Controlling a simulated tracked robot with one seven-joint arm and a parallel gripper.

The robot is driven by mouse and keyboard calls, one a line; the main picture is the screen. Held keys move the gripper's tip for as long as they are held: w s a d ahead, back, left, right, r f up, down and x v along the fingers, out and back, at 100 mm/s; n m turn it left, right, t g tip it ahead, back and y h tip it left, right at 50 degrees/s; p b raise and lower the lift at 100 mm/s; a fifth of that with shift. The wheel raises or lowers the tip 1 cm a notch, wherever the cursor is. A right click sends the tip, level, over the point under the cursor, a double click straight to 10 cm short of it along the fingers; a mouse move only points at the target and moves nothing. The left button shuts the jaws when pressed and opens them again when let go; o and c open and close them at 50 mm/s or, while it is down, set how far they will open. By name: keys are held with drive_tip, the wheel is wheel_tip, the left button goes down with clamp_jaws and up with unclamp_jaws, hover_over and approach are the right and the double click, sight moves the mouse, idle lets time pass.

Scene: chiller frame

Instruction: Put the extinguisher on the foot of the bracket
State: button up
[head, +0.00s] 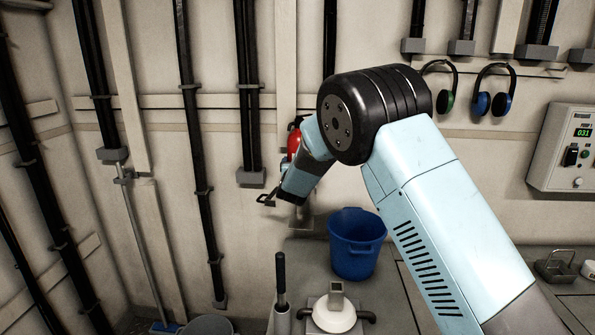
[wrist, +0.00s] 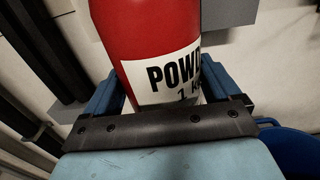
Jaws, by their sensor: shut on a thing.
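The extinguisher is a red cylinder with a white label reading "POW". It shows upright in the head view (head: 293,142), partly behind my arm, near the back wall. It fills the upper middle of the wrist view (wrist: 145,35). My gripper (wrist: 172,98) is shut on it, with a blue finger on each side of the body. In the head view my forearm hides most of the gripper and the extinguisher's lower part. A small grey piece (head: 300,222) below it at the wall may be the bracket's foot. I cannot tell whether the extinguisher touches it.
A blue bucket (head: 356,245) stands on the grey counter just right of and below the gripper. A white round-based item (head: 334,315) and a black-handled tool (head: 281,275) are in front. Dark pipes (head: 190,100) run down the wall at left. Ear defenders (head: 490,103) hang at right.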

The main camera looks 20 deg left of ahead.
drive_tip(key=f, duration=0.8)
drive_tip(key=shift+w+d, duration=0.25)
wheel_tip(320, 180, down, 6)
drive_tip(key=o, duration=1.8)
drive_tip(key=shift+s+f, duration=0.1)
drive_tip(key=shift+f, duration=0.15)
drive_tip(key=shift+s, duration=0.1)
drive_tip(key=shift+v, duration=3.65)
drive_tip(key=shift+r, duration=0.1)
